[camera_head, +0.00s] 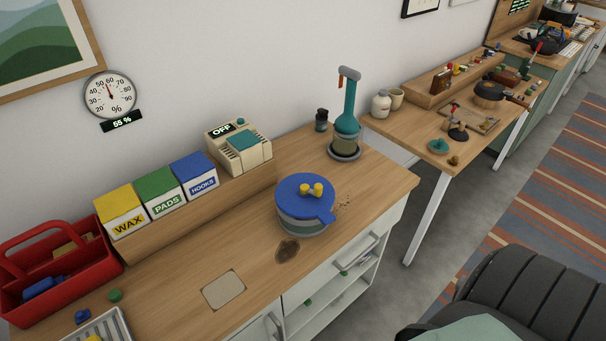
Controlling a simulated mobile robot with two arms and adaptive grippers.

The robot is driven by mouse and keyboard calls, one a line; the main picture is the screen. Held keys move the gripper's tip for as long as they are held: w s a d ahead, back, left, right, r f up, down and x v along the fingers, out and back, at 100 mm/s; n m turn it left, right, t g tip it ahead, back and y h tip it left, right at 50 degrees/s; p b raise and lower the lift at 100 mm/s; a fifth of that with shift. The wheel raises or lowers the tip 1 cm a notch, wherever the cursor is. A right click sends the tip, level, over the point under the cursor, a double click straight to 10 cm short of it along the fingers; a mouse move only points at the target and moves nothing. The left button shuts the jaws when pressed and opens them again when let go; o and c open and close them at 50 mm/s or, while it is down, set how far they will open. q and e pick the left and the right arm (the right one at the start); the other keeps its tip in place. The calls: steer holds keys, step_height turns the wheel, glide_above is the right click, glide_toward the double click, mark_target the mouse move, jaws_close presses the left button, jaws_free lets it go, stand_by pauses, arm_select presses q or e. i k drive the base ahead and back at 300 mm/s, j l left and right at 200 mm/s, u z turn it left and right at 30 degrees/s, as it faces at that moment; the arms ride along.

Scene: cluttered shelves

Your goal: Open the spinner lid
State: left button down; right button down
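The spinner (300,220) is a round, light-coloured bowl standing on the wooden counter, right of the picture's middle. Its blue lid (300,203) sits on top and looks closed. Two small yellow pieces (311,189) stand up on the lid. A blue tab (326,218) juts from the lid's rim on the near right side. Neither of my grippers shows in the head view.
A dark stain (287,250) and a pale square plate (223,290) lie in front of the spinner. A teal device (347,115) and a cream OFF box (239,148) stand behind it. Labelled boxes (160,193) and a red caddy (50,265) are left.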

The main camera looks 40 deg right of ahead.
mark_target(288, 197)
steer(key=z, duration=1.25)
